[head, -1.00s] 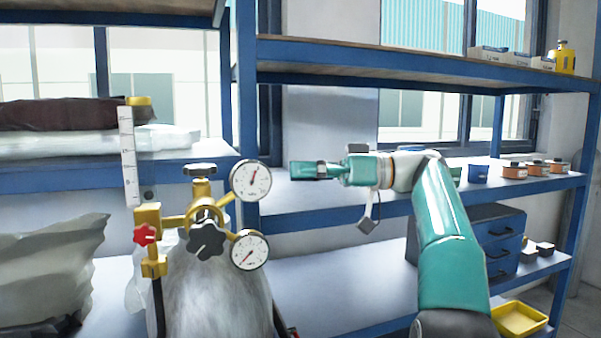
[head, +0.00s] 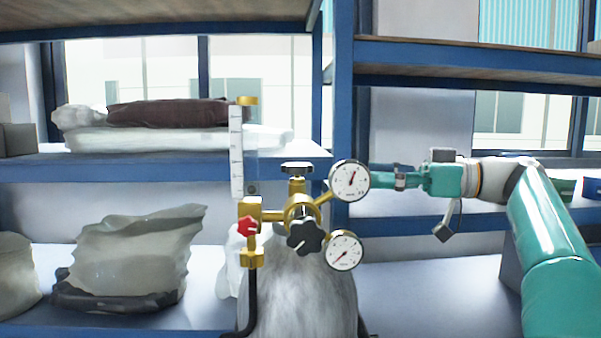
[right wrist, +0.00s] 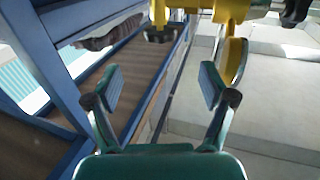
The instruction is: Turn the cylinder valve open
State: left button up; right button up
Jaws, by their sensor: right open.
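The gas cylinder (head: 298,300) stands wrapped in whitish translucent material. On its top is a brass valve with a small black handwheel (head: 297,168). A brass regulator carries a black star knob (head: 305,234), a red knob (head: 247,226) and two white dial gauges, upper (head: 349,180) and lower (head: 343,251). My right gripper (head: 385,172) points left, its tips beside the upper gauge's right edge in the head view. In the right wrist view it (right wrist: 160,86) is open and empty; the handwheel (right wrist: 160,35) shows beyond the fingers, near their midline. My left gripper is not seen.
A white scaled tube (head: 237,155) rises left of the valve. Blue shelving (head: 342,120) stands behind. Bags (head: 135,255) lie on the lower left shelf, wrapped bundles (head: 180,113) above. The gauge (right wrist: 236,60) is close beyond one finger in the wrist view.

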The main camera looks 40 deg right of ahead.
aim_at(297, 164)
jog(key=p+x, duration=0.2)
jog(key=x, duration=1.1)
jog(key=shift+r, duration=0.1)
jog(key=shift+w+a, duration=0.2)
jog(key=shift+w, duration=0.2)
jog(key=c, duration=1.2)
jog(key=shift+o, duration=0.2)
jog(key=n+g+y+p, duration=0.1)
jog(key=p, duration=0.1)
jog(key=n+g+y+p, duration=0.1)
jog(key=y+p, duration=0.1)
jog(key=shift+w+d+r+n+g+p, duration=0.1)
jog(key=shift+r+n+g+p, duration=0.2)
jog(key=shift+p, duration=0.05)
jog(key=shift+f+n+g+y, duration=0.25)
jog(key=shift+n+g+y, duration=0.65)
jog(key=shift+g+y, duration=0.1)
jog(key=o, duration=1.2)
jog(key=shift+f, duration=0.1)
jog(key=shift+c, duration=0.2)
